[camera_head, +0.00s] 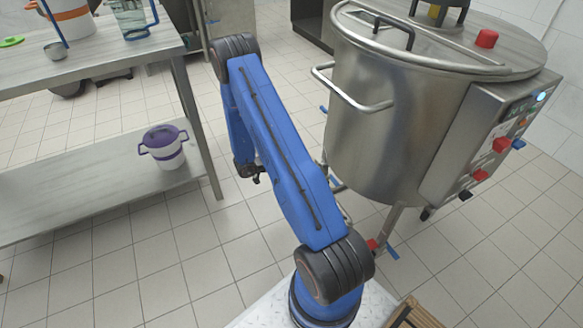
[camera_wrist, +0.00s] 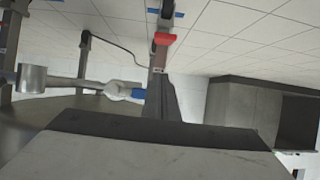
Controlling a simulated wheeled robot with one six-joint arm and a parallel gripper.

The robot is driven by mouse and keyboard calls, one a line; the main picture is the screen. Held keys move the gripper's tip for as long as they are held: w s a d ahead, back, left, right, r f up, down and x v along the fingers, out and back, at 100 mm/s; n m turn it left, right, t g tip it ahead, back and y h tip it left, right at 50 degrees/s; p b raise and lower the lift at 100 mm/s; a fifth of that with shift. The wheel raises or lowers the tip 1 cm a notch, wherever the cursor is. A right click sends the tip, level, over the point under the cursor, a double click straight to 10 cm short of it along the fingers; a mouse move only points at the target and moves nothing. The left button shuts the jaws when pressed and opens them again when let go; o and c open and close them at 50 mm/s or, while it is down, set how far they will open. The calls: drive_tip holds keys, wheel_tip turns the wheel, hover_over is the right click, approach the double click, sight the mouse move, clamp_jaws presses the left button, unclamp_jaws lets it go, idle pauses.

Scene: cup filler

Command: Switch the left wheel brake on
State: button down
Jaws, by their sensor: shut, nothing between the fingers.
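The steel vat (camera_head: 385,120) stands on legs with wheels right of my arm. A red pedal (camera_head: 373,245) shows low at its near leg, with a blue pedal (camera_head: 392,253) beside it. In the wrist view, a red pedal (camera_wrist: 165,39) shows at a leg's end, beyond my fingers. I cannot tell which way it is set, or whether it is the same one. My gripper (camera_head: 250,173) hangs left of the vat, partly behind my arm. Its shut fingers (camera_wrist: 158,80) show in the wrist view, empty and apart from the red pedal.
A steel table (camera_head: 90,68) stands at the left, with a purple-lidded pot (camera_head: 164,147) on its lower shelf. A valve pipe (camera_wrist: 95,88) with a blue handle (camera_wrist: 139,95) lies close left of my fingers. Tiled floor is clear between table and vat.

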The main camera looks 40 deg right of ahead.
drive_tip(key=x, duration=0.6)
drive_tip(key=shift+d+f, duration=0.1)
drive_tip(key=shift+a+f, duration=0.15)
drive_tip(key=shift+f, duration=0.85)
drive_tip(key=shift+a+f, duration=0.1)
drive_tip(key=shift+f, duration=0.9)
drive_tip(key=shift+f, duration=0.15)
